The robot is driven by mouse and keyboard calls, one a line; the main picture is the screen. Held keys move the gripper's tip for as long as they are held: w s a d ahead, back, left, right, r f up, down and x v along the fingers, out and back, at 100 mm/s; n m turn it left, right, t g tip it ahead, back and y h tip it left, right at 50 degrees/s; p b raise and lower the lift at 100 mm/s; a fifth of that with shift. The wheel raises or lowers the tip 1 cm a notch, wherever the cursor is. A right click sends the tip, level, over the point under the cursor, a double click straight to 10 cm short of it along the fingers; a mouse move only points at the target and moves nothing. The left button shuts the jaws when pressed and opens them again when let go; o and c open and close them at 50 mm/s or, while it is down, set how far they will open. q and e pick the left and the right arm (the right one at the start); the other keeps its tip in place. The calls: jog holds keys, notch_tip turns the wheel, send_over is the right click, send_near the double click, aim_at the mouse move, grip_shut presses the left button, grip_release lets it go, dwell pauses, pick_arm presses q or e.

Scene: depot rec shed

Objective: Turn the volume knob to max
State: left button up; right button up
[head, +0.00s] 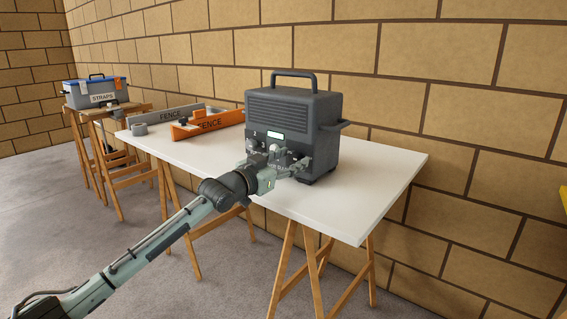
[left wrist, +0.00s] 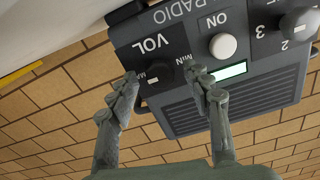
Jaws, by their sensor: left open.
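The dark grey radio (head: 328,118) stands upright on a white table, its control face towards my left arm. In the left wrist view the radio (left wrist: 235,108) appears upside down, with the lettering VOL and MIN legible. The dark volume knob (left wrist: 160,82) sits by the VOL label. My left gripper (head: 284,160) is open at the radio's front. In the left wrist view its fingertips (left wrist: 162,73) are on either side of the volume knob; I cannot tell whether they touch it. The head view hides the knob behind the gripper. My right gripper is out of view.
A white ON button (left wrist: 223,46), lit display (left wrist: 230,70) and numbered selector knob (left wrist: 298,22) share the radio's face.

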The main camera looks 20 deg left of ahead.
pick_arm(q)
jog(key=v, duration=1.1)
jog(key=shift+s+a, duration=0.15)
jog(key=shift+s, duration=0.25)
jog(key=s+f+n+g+y+p, duration=0.1)
jog(key=s+f+g+y, duration=0.3)
jog(key=f, duration=0.8)
jog(key=s+f+n+g+y+p, duration=0.1)
jog(key=s+f+n+g+p, duration=0.1)
jog(key=s+f, duration=0.8)
jog(key=s+f+n+g+y+p, duration=0.1)
jog(key=s+f+g, duration=0.7)
jog(key=s+f, duration=0.9)
jog(key=s+y, duration=0.1)
jog(key=s, duration=0.2)
jog(key=shift+s+f+y+p, duration=0.2)
jog(key=shift+f+y+p, duration=0.1)
jog(key=shift+p, duration=0.1)
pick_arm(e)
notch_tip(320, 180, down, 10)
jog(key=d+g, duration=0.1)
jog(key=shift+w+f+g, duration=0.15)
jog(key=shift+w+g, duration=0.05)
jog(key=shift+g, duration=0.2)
